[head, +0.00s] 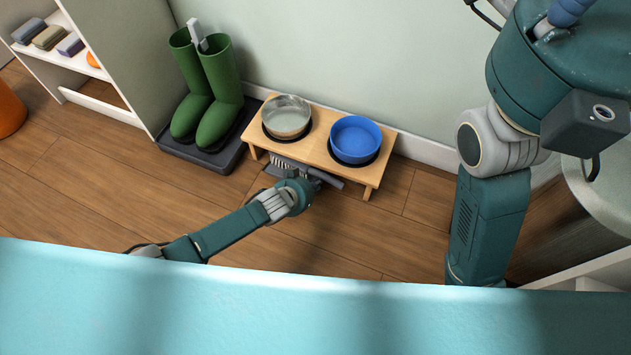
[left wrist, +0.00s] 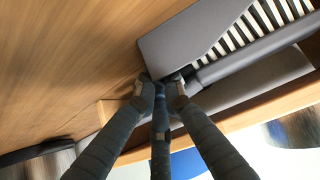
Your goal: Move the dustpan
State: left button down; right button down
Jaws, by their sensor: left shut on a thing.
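The grey dustpan (head: 326,174) is on or just above the floor at the front edge of the low wooden bowl stand (head: 318,152) in the head view. A row of pale bristles or ridges shows along it. My left gripper (head: 316,182) reaches it from the front. In the left wrist view, the fingers (left wrist: 161,84) are shut on the near end of the dustpan (left wrist: 190,38), by the flat grey part. My arm hides part of the dustpan in the head view. My right arm stands at the right, with its gripper out of view.
A metal bowl (head: 286,114) and a blue bowl (head: 356,138) sit in the stand, close behind the dustpan. Green boots (head: 215,100) stand on a dark tray (head: 222,160) to the left. A white shelf (head: 105,107) is farther left. The wooden floor (head: 90,190) at front left is clear.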

pick_arm(q)
jog(key=shift+s+d, duration=0.2)
jog(key=c, duration=1.8)
grip_release()
jog(key=shift+a+r, duration=0.1)
jog(key=v, duration=1.1)
jog(key=shift+s+a+r, duration=0.15)
jog(key=shift+s+r, duration=0.1)
jog(key=shift+s, duration=0.05)
